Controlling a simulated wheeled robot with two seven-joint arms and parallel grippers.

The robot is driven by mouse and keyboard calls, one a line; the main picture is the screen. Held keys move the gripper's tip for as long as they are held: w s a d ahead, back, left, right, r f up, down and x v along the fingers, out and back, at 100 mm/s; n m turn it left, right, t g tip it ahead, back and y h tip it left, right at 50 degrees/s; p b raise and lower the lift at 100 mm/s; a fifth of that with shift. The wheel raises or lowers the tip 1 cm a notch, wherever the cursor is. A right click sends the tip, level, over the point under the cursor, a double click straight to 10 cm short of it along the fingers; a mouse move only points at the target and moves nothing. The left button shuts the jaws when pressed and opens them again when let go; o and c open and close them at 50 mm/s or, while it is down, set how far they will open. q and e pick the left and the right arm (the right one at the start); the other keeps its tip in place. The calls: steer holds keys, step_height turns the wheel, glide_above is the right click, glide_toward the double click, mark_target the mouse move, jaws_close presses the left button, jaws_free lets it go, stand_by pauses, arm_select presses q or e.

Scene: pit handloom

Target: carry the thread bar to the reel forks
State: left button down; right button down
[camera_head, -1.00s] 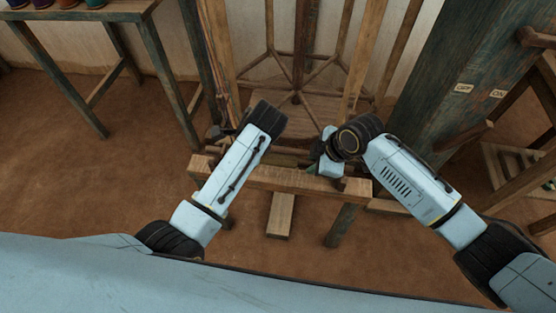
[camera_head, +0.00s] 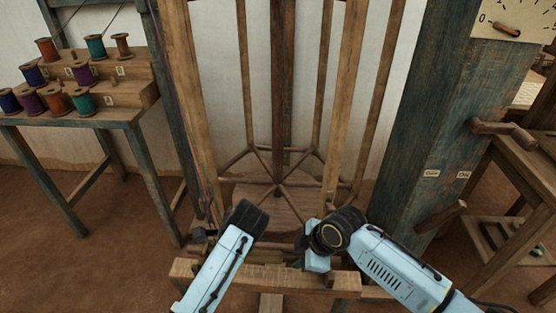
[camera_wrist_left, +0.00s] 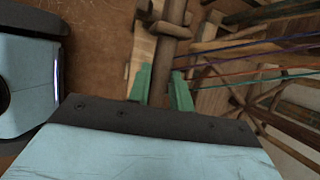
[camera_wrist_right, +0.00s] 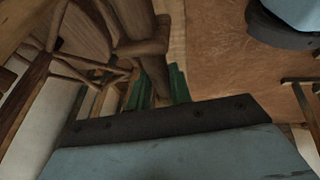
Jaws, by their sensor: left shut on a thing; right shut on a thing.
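The thread bar is a brown wooden rod, and part of it shows in the left wrist view (camera_wrist_left: 162,62) between the green fingers of my left gripper (camera_wrist_left: 162,88). Coloured threads (camera_wrist_left: 250,68) run off to the right there. In the right wrist view the bar (camera_wrist_right: 154,68) lies between the green fingers of my right gripper (camera_wrist_right: 160,88). Both grippers are shut on it. In the head view my right gripper (camera_head: 316,262) is just above the front beam; my left fingers are hidden under the wrist. I cannot make out the reel forks clearly.
A tall wooden reel with spokes (camera_head: 276,185) stands behind the grippers, above a low front beam (camera_head: 262,277). A spool stand (camera_head: 118,115) is at the left. A blue-green post (camera_head: 425,150) with a handle and dial stands close on the right.

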steer(key=shift+r, duration=0.1)
